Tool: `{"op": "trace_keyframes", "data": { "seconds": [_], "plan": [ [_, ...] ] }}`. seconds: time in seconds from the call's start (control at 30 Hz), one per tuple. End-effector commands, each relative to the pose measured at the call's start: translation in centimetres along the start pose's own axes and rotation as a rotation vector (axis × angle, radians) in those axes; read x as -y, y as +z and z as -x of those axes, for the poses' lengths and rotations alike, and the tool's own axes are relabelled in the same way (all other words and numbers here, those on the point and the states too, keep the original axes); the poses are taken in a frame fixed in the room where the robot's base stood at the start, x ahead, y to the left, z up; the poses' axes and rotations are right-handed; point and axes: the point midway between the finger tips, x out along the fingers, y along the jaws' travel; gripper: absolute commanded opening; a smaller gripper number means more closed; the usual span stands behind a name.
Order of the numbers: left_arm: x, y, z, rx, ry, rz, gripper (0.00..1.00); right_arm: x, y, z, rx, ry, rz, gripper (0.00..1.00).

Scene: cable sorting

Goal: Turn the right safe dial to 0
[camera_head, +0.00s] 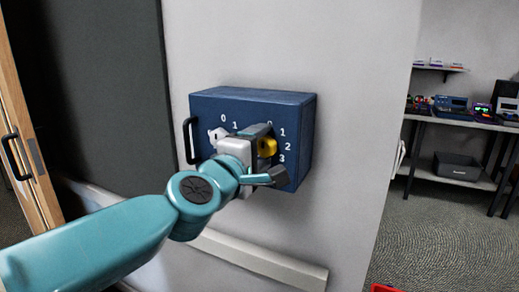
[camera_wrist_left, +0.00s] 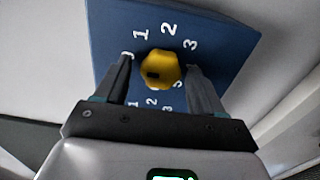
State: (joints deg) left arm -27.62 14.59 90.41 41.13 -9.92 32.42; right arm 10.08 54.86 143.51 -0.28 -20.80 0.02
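The blue safe (camera_head: 250,103) is fixed to a pale wall, with its front panel facing me. The yellow right dial (camera_head: 267,147) is partly hidden by my left gripper (camera_head: 265,153). The numbers 1, 2 and 3 show beside it, with 0 partly covered. In the left wrist view the yellow dial (camera_wrist_left: 162,68) lies between the two fingers, with a gap visible at the left finger. A dark mark shows on the dial, but I cannot tell its setting. The white left dial (camera_head: 217,135) is beside my gripper. My right gripper is not in view.
A black handle (camera_head: 190,140) stands out at the safe's left edge. A wooden door (camera_head: 25,100) is at far left. A table (camera_head: 450,121) with devices stands at the right, beyond the wall. Clear wall surrounds the safe.

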Motion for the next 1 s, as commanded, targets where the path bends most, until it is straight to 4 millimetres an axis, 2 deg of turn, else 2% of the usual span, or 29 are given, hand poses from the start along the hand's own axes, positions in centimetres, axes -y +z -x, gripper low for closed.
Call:
{"op": "trace_keyframes", "data": {
  "seconds": [0.13,0.23,0.43,0.7,0.83,1.0],
  "plan": [
    [0.0,0.0,0.3,0.0,0.0,-0.001,0.69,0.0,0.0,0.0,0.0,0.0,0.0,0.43],
    [-0.1,0.0,1.4,0.0,0.002,-0.001,0.69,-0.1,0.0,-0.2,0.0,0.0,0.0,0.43],
    [-0.2,0.0,6.3,0.0,0.004,0.001,0.69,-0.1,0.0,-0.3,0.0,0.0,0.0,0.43],
    [-0.3,0.0,13.1,0.0,0.003,0.0,0.69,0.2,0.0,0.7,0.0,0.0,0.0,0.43],
    [-0.3,0.0,15.1,0.001,0.002,0.0,0.69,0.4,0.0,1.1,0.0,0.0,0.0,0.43],
    [-0.1,0.0,16.2,0.001,0.0,0.0,0.69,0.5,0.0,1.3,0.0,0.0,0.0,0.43]
  ]
}}
